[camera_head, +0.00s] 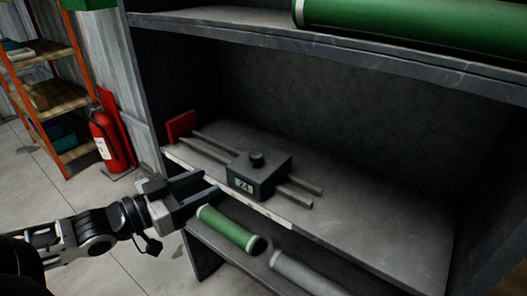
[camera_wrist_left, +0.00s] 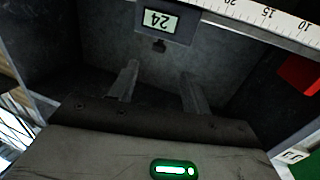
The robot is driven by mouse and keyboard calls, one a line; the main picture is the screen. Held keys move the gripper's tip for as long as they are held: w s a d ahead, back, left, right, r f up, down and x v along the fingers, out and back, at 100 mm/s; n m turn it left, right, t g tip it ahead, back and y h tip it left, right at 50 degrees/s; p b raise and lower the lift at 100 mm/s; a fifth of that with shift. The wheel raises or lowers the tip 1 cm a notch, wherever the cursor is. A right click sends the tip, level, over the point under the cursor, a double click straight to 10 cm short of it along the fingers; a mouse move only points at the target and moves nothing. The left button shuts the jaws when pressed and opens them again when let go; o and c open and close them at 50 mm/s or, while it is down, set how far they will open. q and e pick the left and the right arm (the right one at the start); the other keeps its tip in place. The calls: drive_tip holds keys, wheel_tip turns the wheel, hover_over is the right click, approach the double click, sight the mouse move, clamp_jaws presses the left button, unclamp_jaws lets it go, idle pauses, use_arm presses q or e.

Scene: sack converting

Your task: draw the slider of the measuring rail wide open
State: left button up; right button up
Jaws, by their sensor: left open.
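The measuring rail (camera_head: 207,148) lies on the middle shelf, with two parallel bars and a red end stop (camera_head: 181,125) at its left end. Its dark slider (camera_head: 267,177) sits towards the right of the bars, with a black knob on top and a display on the front. In the left wrist view the display (camera_wrist_left: 158,20) appears inverted and seems to read 24. My left gripper (camera_head: 212,186) is at the shelf's front edge, left of the slider and apart from it. In the left wrist view its two fingers (camera_wrist_left: 157,78) are spread and empty. My right gripper is not in view.
A white scale strip (camera_head: 281,218) runs along the shelf's front edge. A green roll (camera_head: 400,28) lies on the shelf above. Another green roll (camera_head: 229,227) and a grey roll (camera_head: 303,273) lie below. A fire extinguisher (camera_head: 108,143) stands at left. The shelf right of the rail is clear.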

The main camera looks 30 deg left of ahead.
sight(261, 153)
use_arm(q)
drive_tip(key=x, duration=0.5)
drive_tip(key=r+b+x, duration=0.1)
drive_tip(key=x, duration=0.4)
drive_tip(key=b+x, duration=0.1)
drive_tip(key=x, duration=0.5)
drive_tip(key=shift+r, duration=0.15)
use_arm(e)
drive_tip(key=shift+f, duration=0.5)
